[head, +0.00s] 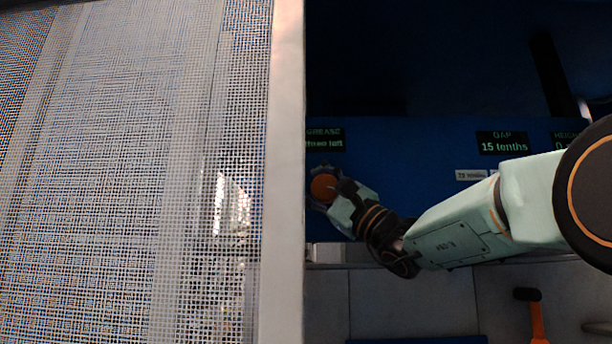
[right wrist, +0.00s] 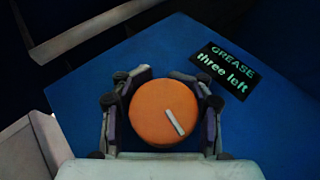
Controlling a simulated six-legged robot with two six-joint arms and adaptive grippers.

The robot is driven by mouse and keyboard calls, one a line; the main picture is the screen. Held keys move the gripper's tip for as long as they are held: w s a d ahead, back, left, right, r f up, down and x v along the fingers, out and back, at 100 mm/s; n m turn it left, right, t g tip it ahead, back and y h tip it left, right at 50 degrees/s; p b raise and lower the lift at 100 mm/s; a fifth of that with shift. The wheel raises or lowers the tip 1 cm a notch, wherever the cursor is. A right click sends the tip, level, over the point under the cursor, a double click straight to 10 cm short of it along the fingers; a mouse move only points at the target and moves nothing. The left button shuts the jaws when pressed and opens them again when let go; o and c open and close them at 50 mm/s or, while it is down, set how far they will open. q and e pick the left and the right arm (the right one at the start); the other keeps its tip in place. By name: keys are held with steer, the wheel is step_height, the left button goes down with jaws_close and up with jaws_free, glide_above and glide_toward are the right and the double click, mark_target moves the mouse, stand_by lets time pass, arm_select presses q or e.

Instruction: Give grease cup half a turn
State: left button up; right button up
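The grease cup (right wrist: 160,112) has a round orange top with a pale line pointing to the lower right in the right wrist view. It also shows in the head view (head: 323,187), on the blue panel under the grease display. My right gripper (right wrist: 163,93) has its fingers on both sides of the orange top, close against it, and looks shut on it. In the head view the right gripper (head: 338,200) partly covers the cup's lower right side. The grease display (right wrist: 226,68) reads "three left". My left gripper is not in view.
A mesh guard (head: 130,170) with a pale upright frame edge (head: 283,170) stands just left of the cup. The gap display (head: 502,142) reads "15 tenths". An orange-handled tool (head: 537,320) is at the lower right.

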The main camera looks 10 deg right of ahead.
mark_target(333, 194)
steer(key=shift+o, duration=0.7)
steer(key=shift+s+d, duration=0.15)
steer(key=shift+d, duration=0.15)
steer(key=shift+o, duration=0.7)
steer(key=shift+d+r, duration=0.1)
steer(key=shift+o, duration=0.9)
steer(key=shift+w, duration=0.2)
steer(key=shift+o, duration=0.2)
steer(key=shift+w+a, duration=0.2)
steer(key=shift+a, duration=0.45)
steer(key=shift+s+d+r, duration=0.1)
steer(key=shift+s+d, duration=0.15)
steer(key=shift+s, duration=0.1)
steer(key=shift+s+d, duration=0.2)
steer(key=shift+d, duration=0.1)
steer(key=v, duration=1)
steer(key=shift+w+f, duration=0.1)
steer(key=shift+f, duration=0.6)
